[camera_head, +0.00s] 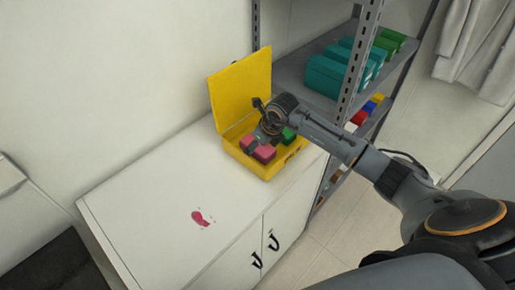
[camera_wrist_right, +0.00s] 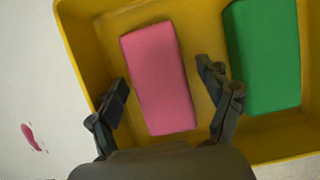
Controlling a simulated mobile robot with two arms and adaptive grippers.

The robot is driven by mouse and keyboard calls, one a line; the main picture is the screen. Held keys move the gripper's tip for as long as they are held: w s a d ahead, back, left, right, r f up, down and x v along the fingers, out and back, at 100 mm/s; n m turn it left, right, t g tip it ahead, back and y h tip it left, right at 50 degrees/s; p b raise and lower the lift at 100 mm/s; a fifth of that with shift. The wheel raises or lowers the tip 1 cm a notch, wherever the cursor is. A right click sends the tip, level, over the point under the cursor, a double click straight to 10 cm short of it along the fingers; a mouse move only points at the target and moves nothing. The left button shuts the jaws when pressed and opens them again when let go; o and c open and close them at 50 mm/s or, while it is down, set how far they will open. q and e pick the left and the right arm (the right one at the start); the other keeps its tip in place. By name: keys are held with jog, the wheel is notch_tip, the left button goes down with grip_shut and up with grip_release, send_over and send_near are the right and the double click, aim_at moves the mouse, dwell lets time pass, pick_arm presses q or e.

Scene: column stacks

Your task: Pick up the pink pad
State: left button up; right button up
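The pink pad (camera_head: 262,152) lies in the open yellow box (camera_head: 262,170) on the white cabinet. In the right wrist view the pink pad (camera_wrist_right: 158,78) is a pink block on the box floor, left of a green pad (camera_wrist_right: 264,55). My right gripper (camera_wrist_right: 166,86) is open, with one finger on each side of the pad's near part and a gap to both. In the head view my right gripper (camera_head: 268,128) is over the box and partly hides what lies inside. My left gripper is in neither view.
The box's yellow lid (camera_head: 240,92) stands raised at the back. A red stain (camera_head: 202,218) marks the white cabinet top (camera_head: 150,205). A metal shelf (camera_head: 295,68) with teal boxes (camera_head: 328,75) stands close behind the right arm. The cabinet's left part is clear.

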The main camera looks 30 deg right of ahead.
jog(key=c, duration=1.2)
jog(key=shift+o, duration=0.2)
jog(key=shift+r+p, duration=0.3)
jog(key=shift+r, duration=0.1)
notch_tip(320, 180, up, 2)
jog(key=shift+w+r+b, duration=0.1)
jog(key=shift+r+b, duration=0.05)
jog(key=shift+b, duration=0.9)
jog(key=s+a+r+b, duration=0.3)
jog(key=s+r, duration=0.7)
jog(key=s, duration=0.4)
jog(key=shift+r+b, duration=0.2)
jog(key=shift+b, duration=0.3)
jog(key=shift+w+a, duration=0.1)
